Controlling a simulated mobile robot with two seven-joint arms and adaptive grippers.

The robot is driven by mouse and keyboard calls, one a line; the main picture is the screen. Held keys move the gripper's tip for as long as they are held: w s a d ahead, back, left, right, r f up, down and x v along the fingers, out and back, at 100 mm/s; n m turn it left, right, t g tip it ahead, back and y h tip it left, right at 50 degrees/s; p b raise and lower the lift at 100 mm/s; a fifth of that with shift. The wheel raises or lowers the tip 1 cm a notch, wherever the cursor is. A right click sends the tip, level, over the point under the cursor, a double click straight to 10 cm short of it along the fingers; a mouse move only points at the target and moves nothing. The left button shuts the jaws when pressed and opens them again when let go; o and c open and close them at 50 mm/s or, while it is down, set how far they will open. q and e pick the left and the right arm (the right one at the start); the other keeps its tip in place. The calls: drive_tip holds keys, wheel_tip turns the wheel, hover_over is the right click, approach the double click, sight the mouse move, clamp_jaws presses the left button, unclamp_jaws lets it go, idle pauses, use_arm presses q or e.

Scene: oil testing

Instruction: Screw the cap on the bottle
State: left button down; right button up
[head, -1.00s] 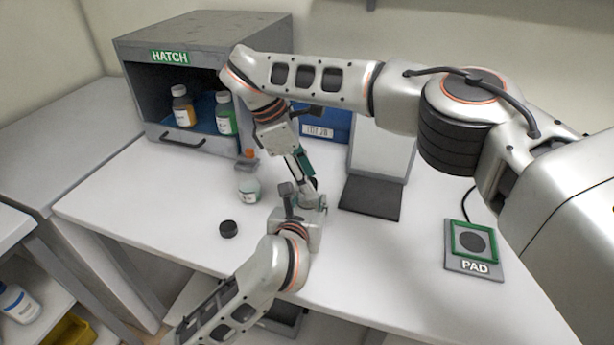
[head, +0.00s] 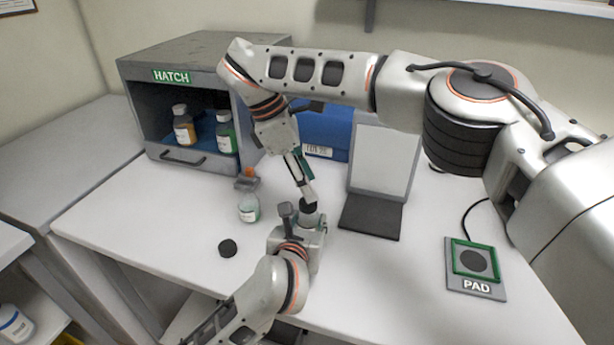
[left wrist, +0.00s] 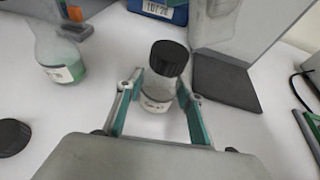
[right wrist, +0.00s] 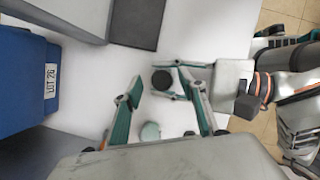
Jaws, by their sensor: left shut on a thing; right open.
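A small clear bottle (left wrist: 157,92) with a white label stands upright between the fingers of my left gripper (left wrist: 161,88), which is shut on it. A black cap (left wrist: 170,57) sits on top of its neck; how tight it is cannot be told. The cap also shows in the head view (head: 308,206) and the right wrist view (right wrist: 161,79). My right gripper (right wrist: 160,82) is open, its fingers apart above the cap on either side, not visibly touching it. In the head view my right gripper (head: 306,184) points down just over the cap, above my left gripper (head: 306,226).
A second bottle (head: 249,208) with green liquid and a loose black cap (head: 228,248) are on the table to the left. An orange-topped item (head: 247,178) stands behind. The hatch (head: 170,157) holds two bottles. A dark plate (head: 370,216) and a pad (head: 476,284) are right.

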drive_tip(key=n+y, duration=0.1)
drive_tip(key=n, duration=0.5)
drive_tip(key=shift+d, duration=0.15)
drive_tip(key=n, duration=0.4)
drive_tip(key=shift+r+y, duration=0.2)
drive_tip(key=shift+y, duration=0.1)
drive_tip(key=n, duration=0.3)
drive_tip(key=shift+r+n+y, duration=0.2)
drive_tip(key=shift+n+y, duration=0.1)
drive_tip(key=shift+n, duration=0.1)
drive_tip(key=n, duration=0.4)
drive_tip(key=n+y, duration=0.1)
drive_tip(key=shift+r+n, duration=0.4)
drive_tip(key=n, duration=0.3)
drive_tip(key=shift+r+y, duration=0.3)
drive_tip(key=shift+r, duration=0.05)
drive_tip(key=n, duration=0.2)
drive_tip(key=r+n, duration=0.1)
drive_tip(key=n, duration=0.1)
drive_tip(key=shift+y, duration=0.3)
drive_tip(key=shift+f, duration=0.15)
drive_tip(key=shift+f, duration=3.95)
